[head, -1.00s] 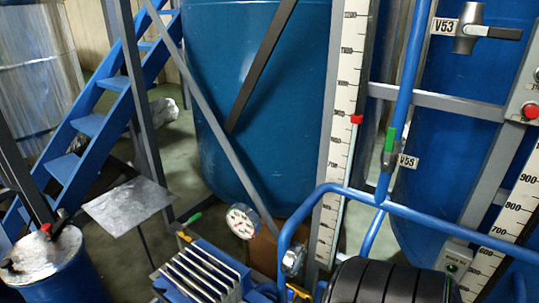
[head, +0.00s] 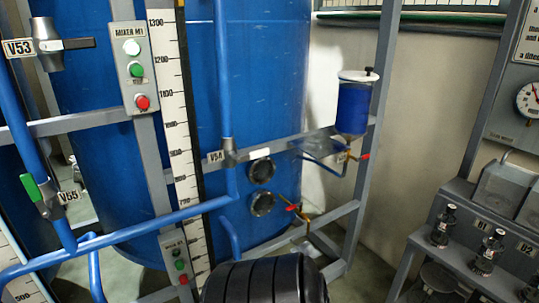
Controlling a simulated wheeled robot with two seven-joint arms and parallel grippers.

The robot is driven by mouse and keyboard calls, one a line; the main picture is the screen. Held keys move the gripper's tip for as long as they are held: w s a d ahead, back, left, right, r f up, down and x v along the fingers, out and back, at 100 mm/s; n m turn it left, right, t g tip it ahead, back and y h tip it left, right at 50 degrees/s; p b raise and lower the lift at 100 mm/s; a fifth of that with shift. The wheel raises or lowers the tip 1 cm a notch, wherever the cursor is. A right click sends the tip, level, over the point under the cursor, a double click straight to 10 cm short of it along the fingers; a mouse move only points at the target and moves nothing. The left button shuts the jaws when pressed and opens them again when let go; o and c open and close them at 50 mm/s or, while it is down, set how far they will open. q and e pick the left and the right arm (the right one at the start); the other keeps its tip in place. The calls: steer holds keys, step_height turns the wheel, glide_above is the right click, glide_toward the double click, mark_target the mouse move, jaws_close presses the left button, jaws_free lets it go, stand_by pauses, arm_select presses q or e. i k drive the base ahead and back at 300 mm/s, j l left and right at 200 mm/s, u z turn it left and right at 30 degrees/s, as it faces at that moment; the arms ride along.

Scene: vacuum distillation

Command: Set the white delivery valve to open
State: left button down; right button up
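Valve V53 (head: 48,45) at top left has a dark lever pointing right. Valve V55 (head: 43,195) at the left has a green lever, tilted along its pipe. A red-handled valve (head: 360,157) is under a small blue vessel, and another red-handled valve (head: 292,207) is lower on the tank. Neither of my grippers is in view.
Blue tanks (head: 265,80) stand behind a grey frame (head: 362,120) and blue pipes (head: 130,232). A small blue vessel (head: 353,107) with a white lid hangs at its right. A rack (head: 455,215) with black-knobbed fittings stands at right. Floor (head: 365,275) shows between frame and rack.

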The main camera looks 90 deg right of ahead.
mark_target(263, 153)
steer(key=z, duration=2.65)
